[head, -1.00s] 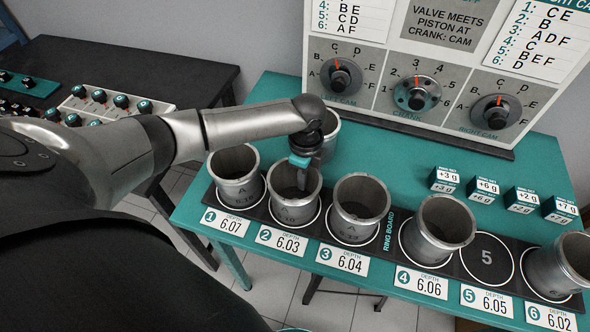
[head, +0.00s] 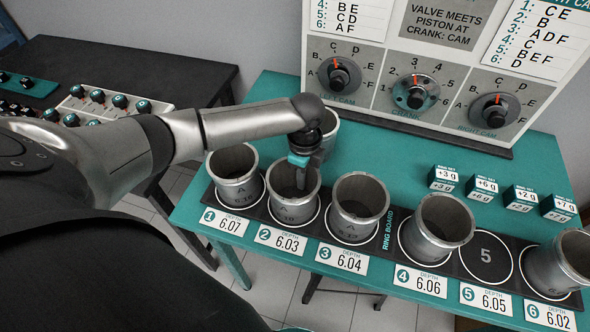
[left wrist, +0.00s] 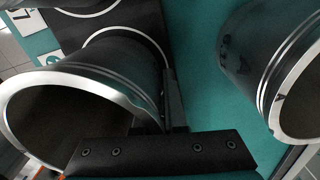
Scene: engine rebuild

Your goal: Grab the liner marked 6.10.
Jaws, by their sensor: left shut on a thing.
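The grey metal liner (head: 291,207) on spot 2 of the ring board carries a small marking whose end looks like 10, partly blurred. It stands upright in its ring. My left gripper (head: 301,172) reaches down to its far right rim and is shut on its wall. In the left wrist view the held liner (left wrist: 140,75) fills the left side, with the dark jaw (left wrist: 165,150) against its wall. My right gripper is not in view.
Liners stand close by on spot 1 (head: 235,190) and spot 3 (head: 357,222). Another liner (head: 331,122) stands behind my gripper. Others are on spots 4 (head: 432,240) and 6 (head: 550,270). Spot 5 (head: 486,258) is empty. A dial panel (head: 415,120) rises behind.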

